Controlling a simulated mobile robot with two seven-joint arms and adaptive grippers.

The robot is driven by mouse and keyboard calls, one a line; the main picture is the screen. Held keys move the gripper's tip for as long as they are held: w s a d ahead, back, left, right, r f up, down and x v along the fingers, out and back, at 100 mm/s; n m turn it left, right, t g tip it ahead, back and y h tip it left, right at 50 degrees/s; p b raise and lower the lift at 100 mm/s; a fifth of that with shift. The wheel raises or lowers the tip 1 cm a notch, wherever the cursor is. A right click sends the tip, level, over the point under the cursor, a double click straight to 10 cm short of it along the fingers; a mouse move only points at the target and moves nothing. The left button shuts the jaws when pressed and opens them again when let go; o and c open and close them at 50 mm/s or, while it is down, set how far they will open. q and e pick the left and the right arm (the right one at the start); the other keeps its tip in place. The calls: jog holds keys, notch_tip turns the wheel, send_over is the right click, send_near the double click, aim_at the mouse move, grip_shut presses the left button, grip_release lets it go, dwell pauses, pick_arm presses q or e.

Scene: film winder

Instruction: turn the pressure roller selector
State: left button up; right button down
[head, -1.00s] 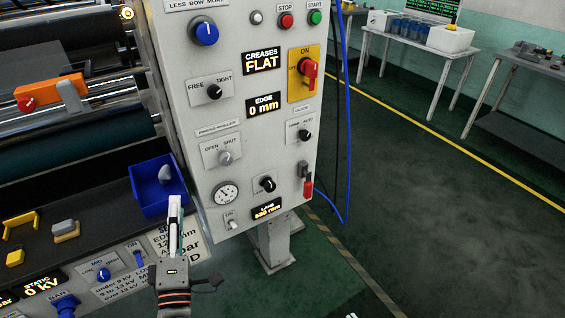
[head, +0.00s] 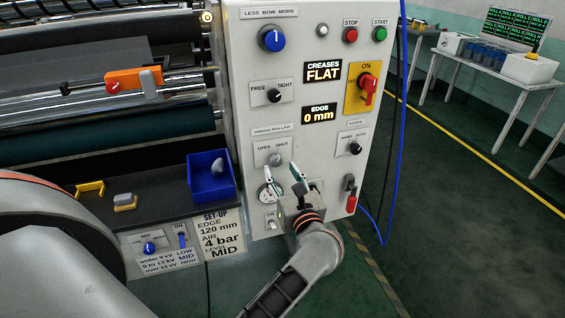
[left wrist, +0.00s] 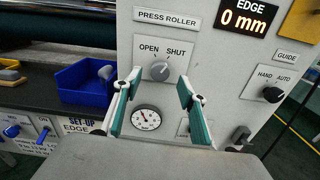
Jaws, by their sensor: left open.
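The press roller selector (head: 275,159) is a grey knob on a plate marked OPEN and SHUT, on the front of the control panel. In the left wrist view the knob (left wrist: 159,71) has its pale pointer line tilted up to the right, toward SHUT. My left gripper (head: 284,172) is open and empty just below the knob in the head view. In the left wrist view its two teal-padded fingers (left wrist: 158,90) stand apart on either side below the knob, not touching it. My right gripper is out of view.
A pressure gauge (left wrist: 146,118) sits below the knob, partly behind the fingers in the head view. The HAND/AUTO guide knob (head: 355,148) and the red ON switch (head: 367,88) are to the right. A blue bin (head: 211,186) stands left on the dark ledge.

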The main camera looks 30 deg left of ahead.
aim_at(277, 162)
pick_arm(q)
jog(key=x, duration=0.3)
jog(key=shift+w+a+r+p, duration=0.1)
jog(key=shift+w+a+p, duration=0.15)
jog(key=shift+p, duration=0.1)
jog(key=shift+w+a, duration=0.3)
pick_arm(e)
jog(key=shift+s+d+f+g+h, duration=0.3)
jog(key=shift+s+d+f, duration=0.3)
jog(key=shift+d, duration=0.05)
pick_arm(q)
jog(key=c, duration=1.1)
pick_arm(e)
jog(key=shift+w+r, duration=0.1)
